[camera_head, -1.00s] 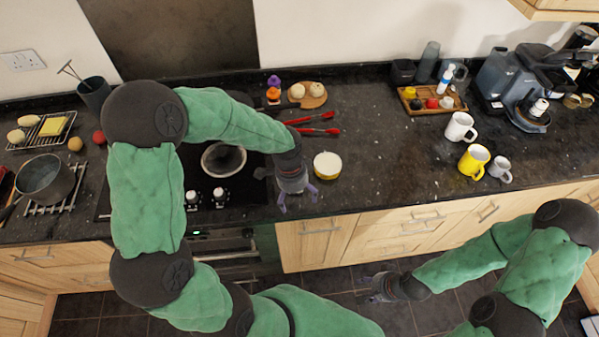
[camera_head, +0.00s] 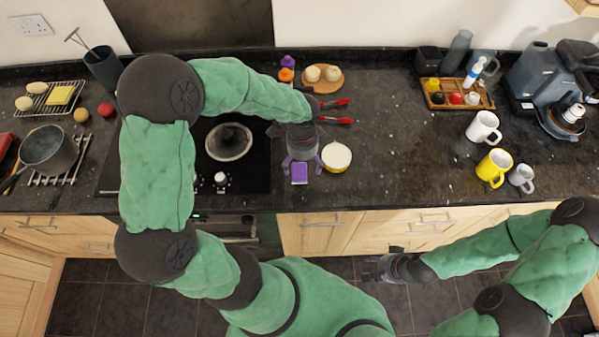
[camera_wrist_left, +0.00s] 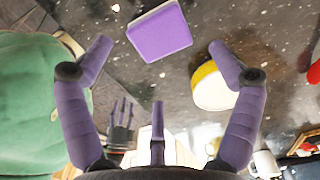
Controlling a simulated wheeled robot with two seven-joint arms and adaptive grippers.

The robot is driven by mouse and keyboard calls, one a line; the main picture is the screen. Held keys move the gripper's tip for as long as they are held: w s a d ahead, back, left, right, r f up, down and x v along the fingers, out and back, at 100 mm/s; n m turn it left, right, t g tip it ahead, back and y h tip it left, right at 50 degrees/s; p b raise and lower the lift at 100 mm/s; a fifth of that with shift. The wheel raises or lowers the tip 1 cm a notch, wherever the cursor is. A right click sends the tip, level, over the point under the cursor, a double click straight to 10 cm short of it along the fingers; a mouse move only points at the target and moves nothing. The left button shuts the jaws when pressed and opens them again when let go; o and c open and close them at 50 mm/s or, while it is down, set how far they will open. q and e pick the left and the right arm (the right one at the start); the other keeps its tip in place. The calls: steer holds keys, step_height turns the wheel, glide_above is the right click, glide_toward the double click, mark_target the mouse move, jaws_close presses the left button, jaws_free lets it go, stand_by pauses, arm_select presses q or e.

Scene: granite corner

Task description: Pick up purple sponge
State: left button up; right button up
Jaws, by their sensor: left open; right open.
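The purple sponge (camera_head: 299,174) lies on the dark granite counter near its front edge. It has a pale layer beneath and also shows at the top of the left wrist view (camera_wrist_left: 162,36). My left gripper (camera_head: 301,164) is open over the counter, right by the sponge in the head view. In the left wrist view the sponge lies beyond and between the spread fingertips, with nothing held. My right gripper (camera_head: 371,268) is low over the floor in front of the cabinets, empty and far from the sponge.
A round yellow-sided container with a white top (camera_head: 337,156) stands close to the right of my left gripper. The hob with a pan (camera_head: 229,142) is to the left. Red tongs (camera_head: 338,112) lie behind. Counter is clear between the container and the mugs (camera_head: 484,128).

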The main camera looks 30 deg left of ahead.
mark_target(300, 171)
arm_select(q)
steer(key=f, duration=0.2)
steer(key=a+f+b, duration=0.1)
steer(key=f, duration=0.2)
steer(key=c, duration=1.1)
steer(key=shift+r, duration=0.1)
steer(key=shift+r, duration=0.45)
step_height(300, 171, up, 2)
steer(key=shift+r+p, duration=0.15)
steer(key=shift+p, duration=0.3)
steer(key=s+a+r+p, duration=0.1)
steer(key=s+r, duration=0.4)
steer(key=s, duration=0.2)
steer(key=s+a+r+p, duration=0.1)
steer(key=s+r, duration=0.3)
steer(key=s, duration=0.3)
steer(key=shift+a+r, duration=0.3)
steer(key=shift+r, duration=0.05)
